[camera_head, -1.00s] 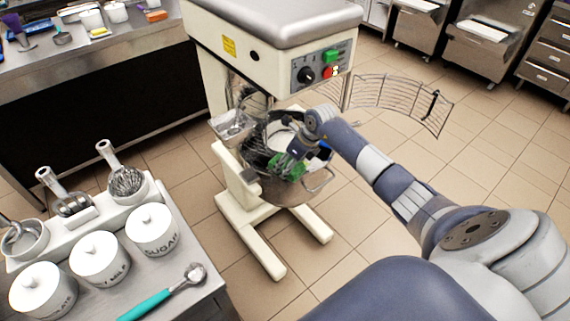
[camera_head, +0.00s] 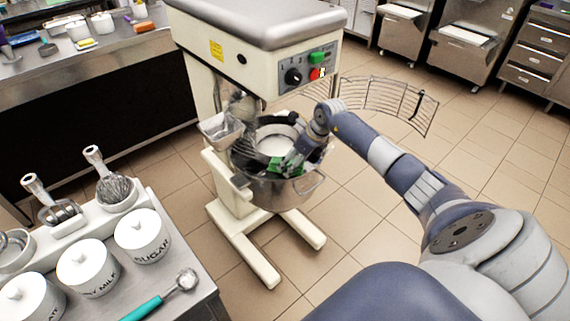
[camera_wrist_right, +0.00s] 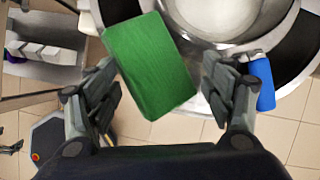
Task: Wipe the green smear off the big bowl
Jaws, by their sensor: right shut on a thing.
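The big steel bowl (camera_head: 268,194) sits in the stand of the cream-coloured mixer (camera_head: 262,62). My right gripper (camera_head: 288,164) reaches over the bowl's near rim. It is shut on a green sponge-like block (camera_wrist_right: 151,66), which sits by the bowl's rim in the wrist view. In the head view only part of the green block (camera_head: 275,164) shows beside the fingers. The bowl's pale inside (camera_wrist_right: 215,14) shows at the top of the wrist view. I cannot tell a separate green smear from the block. My left gripper is not in view.
A wire guard (camera_head: 375,100) stands swung out to the right of the mixer. A steel chute (camera_head: 219,127) hangs at the bowl's left. Lidded white jars (camera_head: 142,236) and a teal-handled scoop (camera_head: 155,303) stand on the near-left counter. The floor at right is clear.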

